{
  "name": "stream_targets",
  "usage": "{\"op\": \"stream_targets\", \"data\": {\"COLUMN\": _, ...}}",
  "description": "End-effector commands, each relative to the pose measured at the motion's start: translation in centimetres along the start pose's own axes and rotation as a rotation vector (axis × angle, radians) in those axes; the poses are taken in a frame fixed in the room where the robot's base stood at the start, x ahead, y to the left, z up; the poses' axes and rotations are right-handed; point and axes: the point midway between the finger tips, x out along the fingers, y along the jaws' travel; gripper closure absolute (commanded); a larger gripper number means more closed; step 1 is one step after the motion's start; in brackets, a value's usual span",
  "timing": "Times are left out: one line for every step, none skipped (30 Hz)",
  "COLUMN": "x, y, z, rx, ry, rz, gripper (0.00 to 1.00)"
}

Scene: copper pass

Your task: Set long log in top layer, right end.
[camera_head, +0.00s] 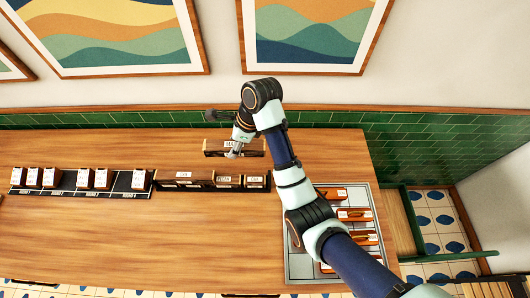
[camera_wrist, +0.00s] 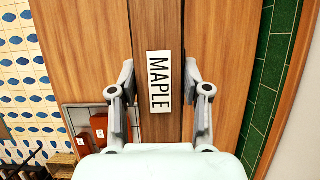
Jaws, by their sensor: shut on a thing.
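My gripper (camera_head: 234,152) is shut on a long dark brown log (camera_head: 254,150) with a white label. In the wrist view, the label on this log (camera_wrist: 158,25) reads MAPLE, and the fingers (camera_wrist: 160,75) sit on either side of it. In the head view the log lies left to right behind the rack (camera_head: 210,188); its height above the table is hard to tell. The rack carries a longer log (camera_head: 180,177) at its left and middle, with shorter labelled pieces (camera_head: 228,180) toward its right end. My fingers partly cover the held log.
A dark strip (camera_head: 70,190) with several small labelled boxes (camera_head: 102,178) stands left of the rack. A grey tray (camera_head: 298,265) with several orange-brown pieces (camera_head: 355,214) lies right, partly behind my arm. The wooden table (camera_head: 130,240) is clear in front. A green tiled wall (camera_head: 430,145) runs behind.

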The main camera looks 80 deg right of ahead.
Motion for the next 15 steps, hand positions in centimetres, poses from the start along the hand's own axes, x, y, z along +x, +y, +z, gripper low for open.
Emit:
{"op": "stream_targets", "data": {"x": -0.2, "y": 0.0, "z": 0.2, "rx": -0.003, "ry": 0.0, "rz": 0.002, "gripper": 0.97}}
{"op": "stream_targets", "data": {"x": -0.2, "y": 0.0, "z": 0.2, "rx": -0.003, "ry": 0.0, "rz": 0.002, "gripper": 0.97}}
{"op": "stream_targets", "data": {"x": -0.2, "y": 0.0, "z": 0.2, "rx": -0.004, "ry": -0.001, "rz": 0.002, "gripper": 0.97}}
{"op": "stream_targets", "data": {"x": -0.2, "y": 0.0, "z": 0.2, "rx": -0.004, "ry": -0.001, "rz": 0.002, "gripper": 0.97}}
{"op": "stream_targets", "data": {"x": -0.1, "y": 0.0, "z": 0.1, "rx": -0.003, "ry": 0.0, "rz": 0.002, "gripper": 0.97}}
{"op": "stream_targets", "data": {"x": 0.2, "y": 0.0, "z": 0.0, "rx": -0.003, "ry": 0.0, "rz": 0.002, "gripper": 0.97}}
{"op": "stream_targets", "data": {"x": 0.6, "y": 0.0, "z": -0.2, "rx": -0.003, "ry": 0.0, "rz": 0.002, "gripper": 0.97}}
{"op": "stream_targets", "data": {"x": 1.2, "y": 0.1, "z": -0.4, "rx": -0.003, "ry": 0.0, "rz": 0.003, "gripper": 0.97}}
{"op": "stream_targets", "data": {"x": 2.1, "y": 0.1, "z": -0.9, "rx": -0.002, "ry": 0.001, "rz": 0.004, "gripper": 0.97}}
{"op": "stream_targets", "data": {"x": 3.0, "y": 0.1, "z": -1.2, "rx": -0.001, "ry": 0.002, "rz": 0.006, "gripper": 0.97}}
{"op": "stream_targets", "data": {"x": 3.8, "y": 0.1, "z": -1.6, "rx": 0.0, "ry": 0.002, "rz": 0.005, "gripper": 0.97}}
{"op": "stream_targets", "data": {"x": 5.0, "y": 0.1, "z": -2.1, "rx": 0.0, "ry": 0.003, "rz": 0.006, "gripper": 0.97}}
{"op": "stream_targets", "data": {"x": 5.9, "y": 0.2, "z": -2.5, "rx": 0.0, "ry": 0.003, "rz": 0.006, "gripper": 0.97}}
{"op": "stream_targets", "data": {"x": 6.8, "y": 0.1, "z": -2.8, "rx": 0.0, "ry": 0.002, "rz": 0.005, "gripper": 0.97}}
{"op": "stream_targets", "data": {"x": 8.0, "y": 0.1, "z": -3.3, "rx": -0.001, "ry": 0.002, "rz": 0.006, "gripper": 0.97}}
